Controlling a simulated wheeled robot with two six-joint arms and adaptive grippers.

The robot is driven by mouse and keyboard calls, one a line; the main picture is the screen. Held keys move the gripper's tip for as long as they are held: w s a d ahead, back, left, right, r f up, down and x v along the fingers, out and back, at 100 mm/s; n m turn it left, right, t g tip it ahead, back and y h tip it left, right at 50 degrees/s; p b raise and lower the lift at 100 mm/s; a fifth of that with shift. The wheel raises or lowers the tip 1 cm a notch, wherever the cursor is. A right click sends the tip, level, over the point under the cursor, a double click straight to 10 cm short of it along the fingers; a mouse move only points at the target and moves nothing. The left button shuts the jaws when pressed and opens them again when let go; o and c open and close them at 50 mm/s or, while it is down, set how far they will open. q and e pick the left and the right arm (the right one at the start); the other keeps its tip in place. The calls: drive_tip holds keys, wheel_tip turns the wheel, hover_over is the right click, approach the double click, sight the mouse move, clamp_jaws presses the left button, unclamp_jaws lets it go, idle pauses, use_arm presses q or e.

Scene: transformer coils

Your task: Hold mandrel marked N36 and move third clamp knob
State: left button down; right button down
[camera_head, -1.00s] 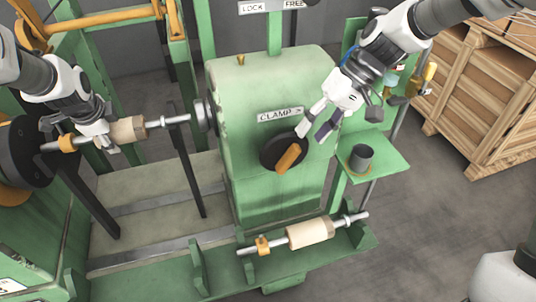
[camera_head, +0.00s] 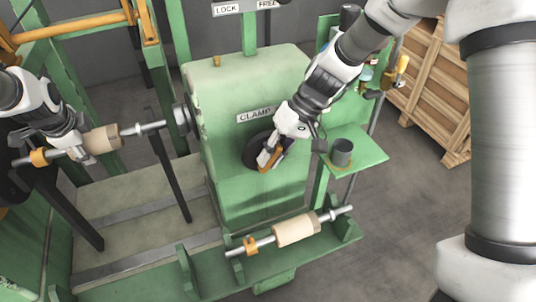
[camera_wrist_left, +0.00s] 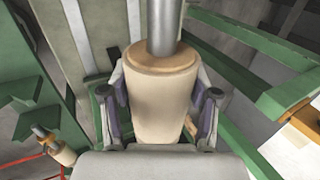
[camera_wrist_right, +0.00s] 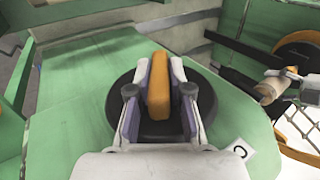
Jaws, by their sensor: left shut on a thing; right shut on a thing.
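The mandrel (camera_head: 103,139) is a pale wooden cylinder on a metal shaft at the left of the head view. No N36 marking can be read. My left gripper (camera_head: 84,148) is shut around the wooden cylinder, which also shows between the fingers in the left wrist view (camera_wrist_left: 158,95). The clamp knob is a black disc (camera_wrist_right: 103,95) with an orange handle (camera_wrist_right: 159,88), on the green housing below the CLAMP label. My right gripper (camera_head: 268,158) is shut on the orange handle, with one finger on each side in the right wrist view. The gripper partly hides the knob in the head view.
A second wooden mandrel (camera_head: 296,230) lies on the green front rail. A dark cup (camera_head: 341,152) stands on a green side shelf (camera_head: 362,147). A wooden crate (camera_head: 440,90) stands at the back right. Dark upright posts stand near the left mandrel.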

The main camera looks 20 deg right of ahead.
drive_tip(key=shift+y, duration=0.6)
drive_tip(key=y, duration=0.5)
drive_tip(key=shift+d+f+y, duration=0.2)
drive_tip(key=shift+f+y, duration=0.05)
drive_tip(key=shift+y, duration=0.05)
drive_tip(key=y, duration=0.5)
drive_tip(key=shift+f+y, duration=0.1)
drive_tip(key=shift+y, duration=0.2)
drive_tip(key=c, duration=1.1)
unclamp_jaws()
